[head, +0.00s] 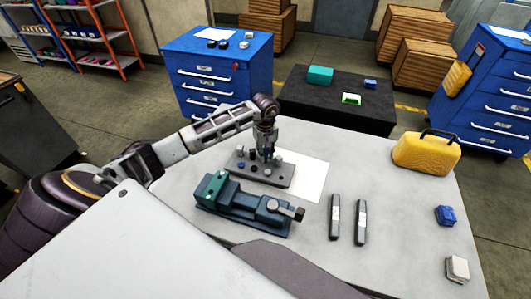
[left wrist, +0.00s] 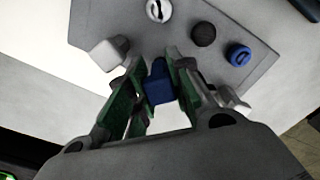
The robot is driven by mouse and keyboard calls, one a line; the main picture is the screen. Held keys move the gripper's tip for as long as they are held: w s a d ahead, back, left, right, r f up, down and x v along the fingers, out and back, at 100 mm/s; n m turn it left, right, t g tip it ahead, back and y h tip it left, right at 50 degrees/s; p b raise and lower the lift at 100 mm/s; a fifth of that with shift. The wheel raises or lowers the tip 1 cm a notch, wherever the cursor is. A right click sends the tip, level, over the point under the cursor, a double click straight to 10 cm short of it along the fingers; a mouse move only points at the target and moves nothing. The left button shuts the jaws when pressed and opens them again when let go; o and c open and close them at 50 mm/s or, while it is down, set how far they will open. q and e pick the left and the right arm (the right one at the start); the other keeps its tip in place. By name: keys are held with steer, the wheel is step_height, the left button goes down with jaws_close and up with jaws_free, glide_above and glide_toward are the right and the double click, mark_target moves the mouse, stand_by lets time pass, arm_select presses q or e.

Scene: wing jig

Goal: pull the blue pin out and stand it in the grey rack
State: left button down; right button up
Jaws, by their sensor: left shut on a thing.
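My left gripper (head: 266,146) is over the grey rack (head: 280,181), a low grey block on the table with several short pins standing in it. In the left wrist view the fingers (left wrist: 159,84) are shut on a blue pin (left wrist: 158,90), gripped at its sides. The pin's lower end is hidden, so I cannot tell whether it sits in a hole or hangs clear. A second blue pin (left wrist: 239,54) stands in the rack, beside a black pin (left wrist: 203,34). My right gripper is not in view.
A teal vise (head: 237,205) lies in front of the rack, close to it. White paper (head: 313,178) lies at its right. Two grey bars (head: 335,217) lie further right, then a yellow case (head: 426,155) and a blue block (head: 446,215). The table's right middle is mostly clear.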

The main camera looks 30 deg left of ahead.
arm_select(q)
steer(key=shift+f+b, duration=0.8)
steer(key=shift+f, duration=0.25)
steer(key=c, duration=1.2)
jaws_free()
steer(key=shift+r, duration=0.15)
